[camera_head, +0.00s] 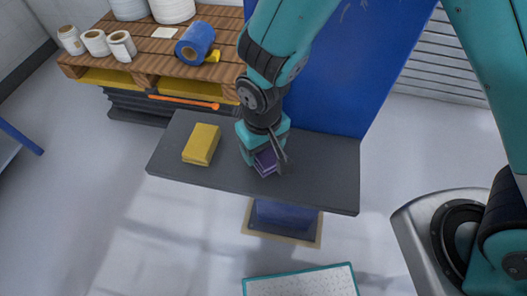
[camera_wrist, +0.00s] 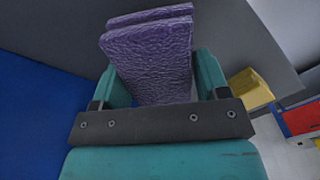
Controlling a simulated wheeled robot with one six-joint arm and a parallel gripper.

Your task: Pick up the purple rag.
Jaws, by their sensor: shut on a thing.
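The purple rag (camera_wrist: 150,60) is a folded, wrinkled block between the two teal fingers of my gripper (camera_wrist: 152,78) in the wrist view. My gripper is shut on it. In the head view my gripper (camera_head: 266,160) points down over the dark grey shelf (camera_head: 320,180), and the purple rag (camera_head: 266,162) shows partly below it. My gripper and wrist hide some of the rag there. I cannot tell whether the rag touches the shelf or is just above it.
A yellow folded rag (camera_head: 201,144) lies on the shelf to the left. A blue panel (camera_head: 335,75) stands behind the shelf. A wooden pallet (camera_head: 150,60) with several rolls, including a blue roll (camera_head: 195,42), is at the back left. The shelf's right part is clear.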

